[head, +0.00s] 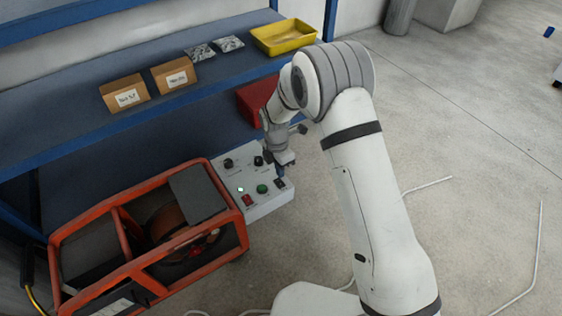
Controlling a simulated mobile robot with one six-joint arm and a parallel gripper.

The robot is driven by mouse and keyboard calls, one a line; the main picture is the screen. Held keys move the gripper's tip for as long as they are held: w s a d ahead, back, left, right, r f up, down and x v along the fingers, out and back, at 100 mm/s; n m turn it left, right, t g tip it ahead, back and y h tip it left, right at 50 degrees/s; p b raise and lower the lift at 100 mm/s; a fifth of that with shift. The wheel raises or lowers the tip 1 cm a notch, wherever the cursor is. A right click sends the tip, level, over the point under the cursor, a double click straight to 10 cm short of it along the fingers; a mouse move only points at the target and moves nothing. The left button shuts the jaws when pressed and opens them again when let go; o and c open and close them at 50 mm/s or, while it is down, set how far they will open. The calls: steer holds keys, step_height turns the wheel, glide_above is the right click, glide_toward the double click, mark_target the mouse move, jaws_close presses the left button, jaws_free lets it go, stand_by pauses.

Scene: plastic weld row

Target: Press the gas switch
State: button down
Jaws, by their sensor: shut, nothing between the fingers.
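A white control box (268,207) stands beside an orange-framed machine. Its top carries black knobs or switches (228,162) toward the back, a lit green lamp (240,189), a green button (262,188), a red switch (247,200) and a small dark switch (280,183) at the right. I cannot read any labels, so I cannot tell which is the gas switch. My gripper (282,171) is shut and empty, pointing down over the right part of the panel, close to the small dark switch. I cannot tell whether it touches it. My wrist hides part of the panel's back right.
The orange-framed machine (98,211) stands left of the box. Behind is a blue shelf (60,150) with two cardboard boxes (124,93), silvery packets (200,52) and a yellow tray (284,37). A red bin (256,98) sits below. Thin white rods lie on the open floor at right.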

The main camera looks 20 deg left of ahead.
mark_target(282, 185)
steer(key=f, duration=0.2)
steer(key=f+b, duration=0.1)
steer(key=f, duration=0.1)
steer(key=shift+s+d+f, duration=0.15)
steer(key=shift+d+f, duration=0.05)
